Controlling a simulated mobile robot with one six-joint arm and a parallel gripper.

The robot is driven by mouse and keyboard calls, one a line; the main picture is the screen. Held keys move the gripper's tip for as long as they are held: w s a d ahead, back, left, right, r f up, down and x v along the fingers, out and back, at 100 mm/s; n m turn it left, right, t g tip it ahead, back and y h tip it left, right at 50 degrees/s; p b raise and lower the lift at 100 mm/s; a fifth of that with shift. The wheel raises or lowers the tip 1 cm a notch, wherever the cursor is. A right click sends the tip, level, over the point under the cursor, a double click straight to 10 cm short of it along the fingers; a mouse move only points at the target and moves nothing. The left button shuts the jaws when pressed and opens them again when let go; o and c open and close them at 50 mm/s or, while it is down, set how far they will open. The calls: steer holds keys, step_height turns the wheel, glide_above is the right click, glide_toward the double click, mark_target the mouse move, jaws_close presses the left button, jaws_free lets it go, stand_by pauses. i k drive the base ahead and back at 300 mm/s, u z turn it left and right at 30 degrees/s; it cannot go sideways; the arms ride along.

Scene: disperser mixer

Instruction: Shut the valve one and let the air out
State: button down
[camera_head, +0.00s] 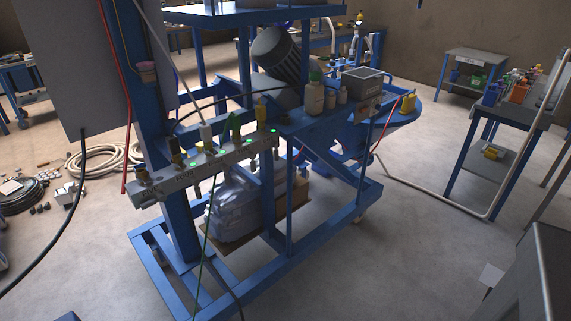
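A pale valve manifold bar (186,181) runs across the front of the blue mixer frame, with printed labels too small to read surely. Small green marks show on the bar. I cannot tell which is valve one, nor whether any valve is open or shut. My gripper is not in view.
The blue mixer frame (290,255) stands on the concrete floor. Hoses hang around the manifold; a black one crosses the left. Coiled hose (100,160) and loose parts lie left. A bench with bottles (515,100) stands right. Open floor lies front right.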

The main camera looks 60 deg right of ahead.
mark_target(276, 145)
steer(key=z, duration=0.25)
steer(key=k, duration=0.95)
steer(key=z, duration=0.2)
steer(key=i, duration=0.75)
